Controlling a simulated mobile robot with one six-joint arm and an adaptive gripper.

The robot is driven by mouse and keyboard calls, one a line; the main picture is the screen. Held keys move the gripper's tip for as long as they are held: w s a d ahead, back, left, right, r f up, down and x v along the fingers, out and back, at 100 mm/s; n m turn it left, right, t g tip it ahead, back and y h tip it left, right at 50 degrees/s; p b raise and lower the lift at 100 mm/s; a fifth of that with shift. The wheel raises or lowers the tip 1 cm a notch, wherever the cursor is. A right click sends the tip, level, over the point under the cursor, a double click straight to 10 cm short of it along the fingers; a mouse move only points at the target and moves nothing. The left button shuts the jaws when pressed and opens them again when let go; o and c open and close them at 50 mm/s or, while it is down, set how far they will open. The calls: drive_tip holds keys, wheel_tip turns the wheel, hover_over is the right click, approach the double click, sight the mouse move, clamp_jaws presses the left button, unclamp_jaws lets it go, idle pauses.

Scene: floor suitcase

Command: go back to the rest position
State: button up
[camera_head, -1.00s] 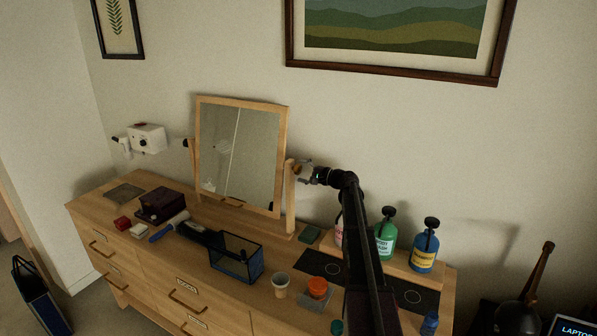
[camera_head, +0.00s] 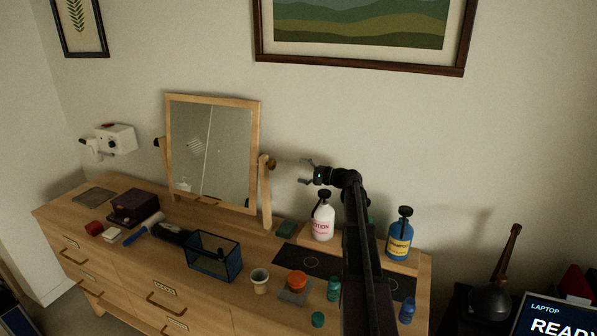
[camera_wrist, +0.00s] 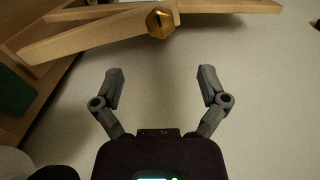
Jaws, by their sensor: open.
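My gripper (camera_head: 309,172) is open and empty in the head view, held in the air in front of the wall, to the right of the mirror's right post. In the wrist view its two fingers (camera_wrist: 160,90) are spread wide with only the wall between them. The brass knob (camera_wrist: 160,23) of the mirror stand shows beyond the fingertips and does not touch them. My arm crosses the right part of the dresser and hides part of what stands behind it.
The tilting mirror (camera_head: 211,150) stands on the wooden dresser (camera_head: 110,252). A white lotion bottle (camera_head: 323,222) and a blue bottle (camera_head: 400,240) stand near my arm. A mesh basket (camera_head: 213,262), a cup (camera_head: 260,281) and an orange lid (camera_head: 297,281) are in front. A laptop (camera_head: 555,315) is at right.

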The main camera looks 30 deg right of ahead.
idle(0.4)
drive_tip(key=s+a+f+n+g+h, duration=0.1)
drive_tip(key=s+a+f+n+g, duration=0.2)
drive_tip(key=a, duration=0.6)
drive_tip(key=s+a+f+n+g, duration=0.1)
drive_tip(key=s+a+f+g, duration=0.3)
drive_tip(key=a, duration=0.4)
drive_tip(key=s+a+f+n+g+h, duration=0.1)
drive_tip(key=s+a+f+n+g, duration=0.25)
drive_tip(key=a, duration=0.55)
drive_tip(key=s+a+f+n+g+h, duration=0.1)
drive_tip(key=s+a+f+h, duration=0.1)
drive_tip(key=s, duration=0.5)
drive_tip(key=s+a+f+n+g+h, duration=0.1)
drive_tip(key=s+a+f+n+h, duration=0.1)
drive_tip(key=s, duration=0.5)
drive_tip(key=s+a+f+n+g+h, duration=0.1)
drive_tip(key=s+a+f+n+h, duration=0.1)
drive_tip(key=s+a+f+h, duration=0.2)
drive_tip(key=s+a+h, duration=0.1)
drive_tip(key=s, duration=0.2)
drive_tip(key=shift+g, duration=0.35)
